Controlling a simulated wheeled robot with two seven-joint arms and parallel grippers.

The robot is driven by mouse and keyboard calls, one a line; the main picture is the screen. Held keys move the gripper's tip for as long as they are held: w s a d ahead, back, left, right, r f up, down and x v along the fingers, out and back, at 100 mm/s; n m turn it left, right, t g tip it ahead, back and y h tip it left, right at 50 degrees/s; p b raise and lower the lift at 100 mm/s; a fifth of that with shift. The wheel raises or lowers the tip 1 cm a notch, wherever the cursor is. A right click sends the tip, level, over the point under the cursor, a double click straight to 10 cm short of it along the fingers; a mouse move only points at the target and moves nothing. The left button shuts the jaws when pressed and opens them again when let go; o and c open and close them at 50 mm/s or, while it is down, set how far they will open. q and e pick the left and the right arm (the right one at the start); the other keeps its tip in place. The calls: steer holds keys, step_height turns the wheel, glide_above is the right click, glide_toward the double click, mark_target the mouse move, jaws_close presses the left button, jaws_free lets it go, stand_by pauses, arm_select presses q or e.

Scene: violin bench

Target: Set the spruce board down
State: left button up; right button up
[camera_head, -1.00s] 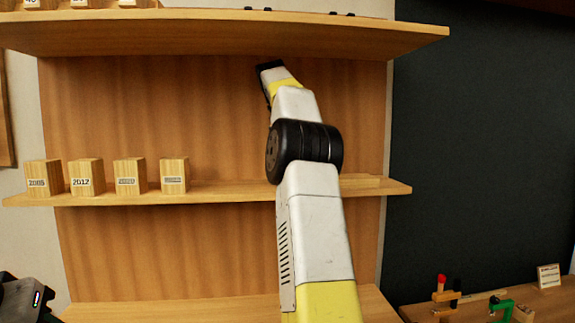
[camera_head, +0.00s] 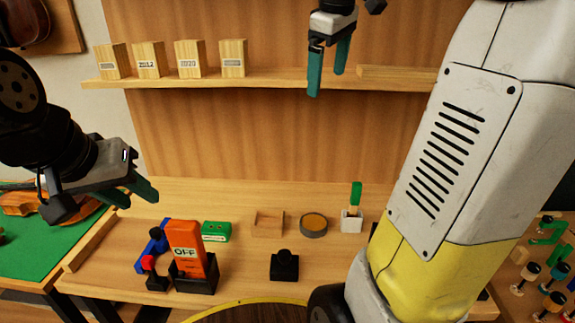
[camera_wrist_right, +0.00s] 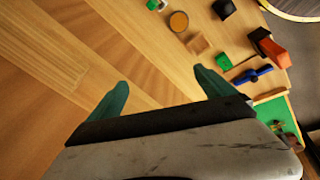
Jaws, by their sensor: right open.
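A flat pale wooden board (camera_head: 395,73), which may be the spruce board, lies on the shelf (camera_head: 270,83) at its right; my right arm hides its right end. My right gripper (camera_head: 328,84) is open and empty in front of the shelf, left of this board. In the right wrist view its two green fingers (camera_wrist_right: 160,92) are spread with nothing between them. Wood blocks with labels (camera_head: 148,60) stand upright on the shelf's left half. My left gripper (camera_head: 139,202) is at the left over the bench edge, fingers apart and empty.
On the bench (camera_head: 240,197) stand an orange OFF box (camera_head: 187,247), a green box (camera_head: 216,231), a wooden tray (camera_head: 267,226), a round tin (camera_head: 314,224), a black block (camera_head: 285,265) and a white holder (camera_head: 351,220). A green mat (camera_head: 60,240) is at left.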

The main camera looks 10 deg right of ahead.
steer(key=s+a+f+m+t+y, duration=0.2)
steer(key=s+a+f+m, duration=0.5)
steer(key=s+a+f, duration=0.3)
steer(key=s+f, duration=0.4)
steer(key=s, duration=0.1)
steer(key=shift+f+m+t+y, duration=0.15)
steer(key=shift+m+t+y, duration=0.15)
steer(key=shift+t+y, duration=0.1)
steer(key=shift+c, duration=0.2)
